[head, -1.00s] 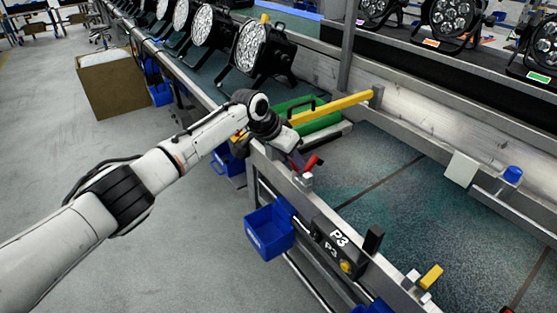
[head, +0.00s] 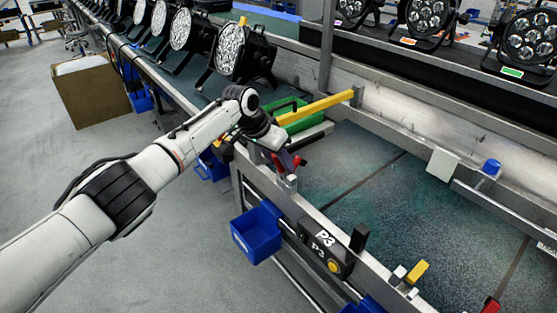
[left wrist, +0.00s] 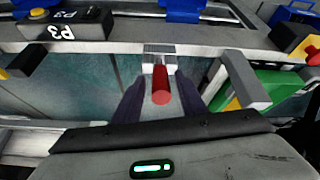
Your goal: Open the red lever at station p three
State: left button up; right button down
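The red lever (left wrist: 160,86) shows in the left wrist view as a red cylinder on a metal bracket (left wrist: 159,54) fixed to the grey rail. My left gripper (left wrist: 161,95) is open, with one dark finger on each side of the lever and gaps visible between. In the head view, my left gripper (head: 289,160) is at the rail, partly covering the lever (head: 301,163). The black P3 station box (head: 325,250) with its yellow button sits on the same rail, nearer and to the right. My right gripper is in neither view.
A blue bin (head: 256,234) hangs outside the rail below the lever. A yellow bar (head: 317,107) and green tray (head: 283,117) lie beyond the gripper. A black block (head: 358,238) and a yellow block (head: 417,272) stand along the rail.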

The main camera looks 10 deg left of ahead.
pick_arm(q)
jog(key=shift+a+r, duration=0.1)
jog(key=v, duration=1)
jog(key=shift+s, duration=0.1)
